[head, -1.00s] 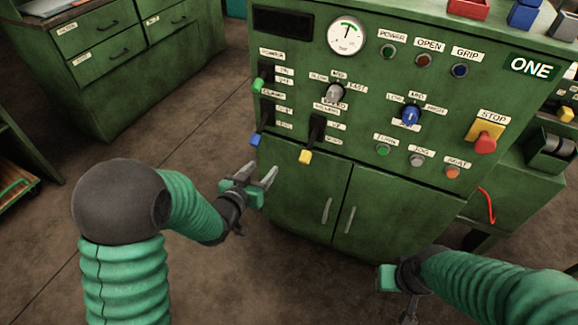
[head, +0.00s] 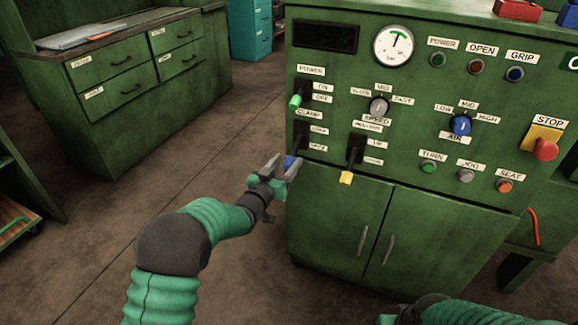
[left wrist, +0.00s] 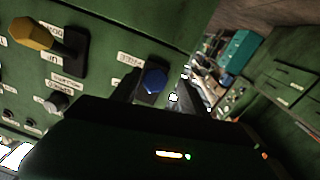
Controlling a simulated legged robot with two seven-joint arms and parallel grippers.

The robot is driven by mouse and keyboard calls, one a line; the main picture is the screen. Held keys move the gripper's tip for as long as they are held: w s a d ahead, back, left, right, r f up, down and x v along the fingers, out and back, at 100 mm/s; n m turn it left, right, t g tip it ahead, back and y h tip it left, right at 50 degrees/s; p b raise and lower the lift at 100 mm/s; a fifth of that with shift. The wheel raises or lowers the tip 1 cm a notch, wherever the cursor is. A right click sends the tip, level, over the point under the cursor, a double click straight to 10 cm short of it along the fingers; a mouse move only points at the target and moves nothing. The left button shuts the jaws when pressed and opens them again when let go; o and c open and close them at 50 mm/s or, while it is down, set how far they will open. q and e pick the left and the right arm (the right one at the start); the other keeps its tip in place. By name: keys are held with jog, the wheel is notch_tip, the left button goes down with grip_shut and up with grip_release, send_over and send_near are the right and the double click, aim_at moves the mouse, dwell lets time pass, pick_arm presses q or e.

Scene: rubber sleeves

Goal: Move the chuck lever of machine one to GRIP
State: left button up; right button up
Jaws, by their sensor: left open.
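Machine one is the green cabinet (head: 340,225) with the control panel. A blue-tipped lever (head: 290,161) at the panel's lower left points down; its small labels are hard to read, and I cannot tell its marked position. My left gripper (head: 282,163) is open at the blue tip, overlapping it in the head view. In the left wrist view the blue tip (left wrist: 154,82) shows between the dark fingers; I cannot tell whether they touch it. My right arm (head: 470,311) enters at the bottom right; its fingers are outside the picture.
A green-tipped lever (head: 296,101) is above and a yellow-tipped lever (head: 346,177) is to the right. The red STOP button (head: 545,149) is at the panel's right. A drawer cabinet (head: 130,75) stands at the back left. Floor (head: 90,250) is open left of the machine.

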pick_arm(q)
jog(key=shift+w+d, duration=0.15)
jog(key=shift+w, duration=0.3)
jog(key=shift+w+d+r, duration=0.1)
jog(key=shift+d, duration=0.6)
jog(key=shift+c, duration=0.5)
jog(key=shift+a, duration=0.3)
jog(key=c, duration=0.7)
jog(key=shift+d, duration=0.1)
grip_shut()
